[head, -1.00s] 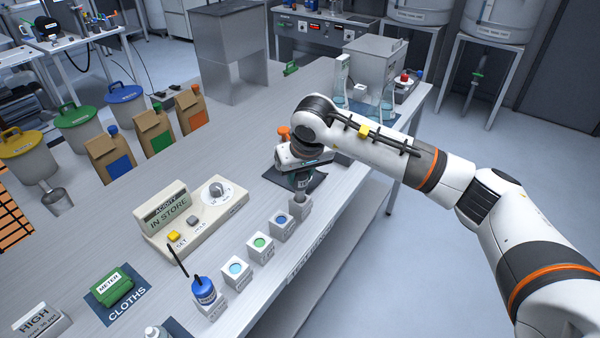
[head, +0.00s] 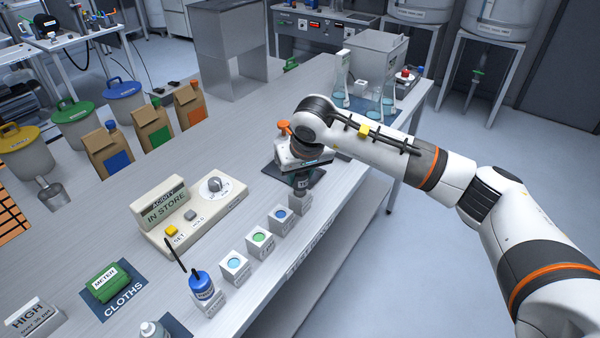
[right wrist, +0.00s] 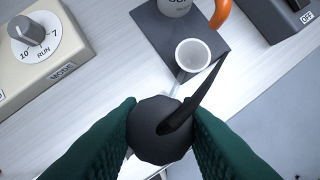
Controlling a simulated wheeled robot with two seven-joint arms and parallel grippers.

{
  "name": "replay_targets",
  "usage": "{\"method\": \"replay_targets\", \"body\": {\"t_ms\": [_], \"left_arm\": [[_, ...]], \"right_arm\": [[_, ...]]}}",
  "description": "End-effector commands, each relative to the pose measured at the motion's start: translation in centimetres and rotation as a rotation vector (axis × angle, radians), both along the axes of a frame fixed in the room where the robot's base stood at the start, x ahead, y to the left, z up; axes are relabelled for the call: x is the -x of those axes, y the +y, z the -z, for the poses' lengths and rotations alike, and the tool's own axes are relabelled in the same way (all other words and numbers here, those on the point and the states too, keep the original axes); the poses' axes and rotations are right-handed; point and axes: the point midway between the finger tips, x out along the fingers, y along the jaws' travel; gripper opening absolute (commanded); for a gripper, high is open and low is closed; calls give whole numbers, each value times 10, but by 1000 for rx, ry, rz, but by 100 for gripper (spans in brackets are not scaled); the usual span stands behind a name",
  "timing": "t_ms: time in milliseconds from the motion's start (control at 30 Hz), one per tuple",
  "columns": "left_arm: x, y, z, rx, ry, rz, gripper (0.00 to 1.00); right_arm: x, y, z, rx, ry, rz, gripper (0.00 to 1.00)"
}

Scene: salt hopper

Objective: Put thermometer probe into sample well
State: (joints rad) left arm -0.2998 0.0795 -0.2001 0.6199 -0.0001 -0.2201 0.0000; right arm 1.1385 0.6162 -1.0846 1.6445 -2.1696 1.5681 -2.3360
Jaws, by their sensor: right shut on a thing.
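My right gripper (head: 300,185) is over the far end of the row of white blocks. In the right wrist view its green fingers (right wrist: 163,135) are shut on a dark rounded piece with a bent black stalk, which I take to be the thermometer probe (right wrist: 150,143). A white block (head: 300,204) shows just below the gripper; whether the probe touches it or sits in it I cannot tell. Nearer blocks have a blue well (head: 282,216), a green well (head: 260,239) and a pale blue well (head: 235,263). Which is the sample well I cannot read. My left gripper is not in view.
A blue bottle-like piece with a black stalk (head: 203,288) stands on the near block. A dial box (head: 205,215) reading "IN STORE" lies left of the row. The table's front edge runs close by.

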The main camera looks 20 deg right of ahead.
Motion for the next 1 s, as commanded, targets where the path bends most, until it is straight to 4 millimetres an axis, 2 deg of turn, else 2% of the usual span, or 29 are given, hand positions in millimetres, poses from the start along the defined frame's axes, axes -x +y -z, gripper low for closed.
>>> {"method": "replay_targets", "body": {"t_ms": [1000], "left_arm": [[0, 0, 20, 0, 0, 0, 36]], "right_arm": [[0, 0, 21, 0, 0, 1, 0]]}}
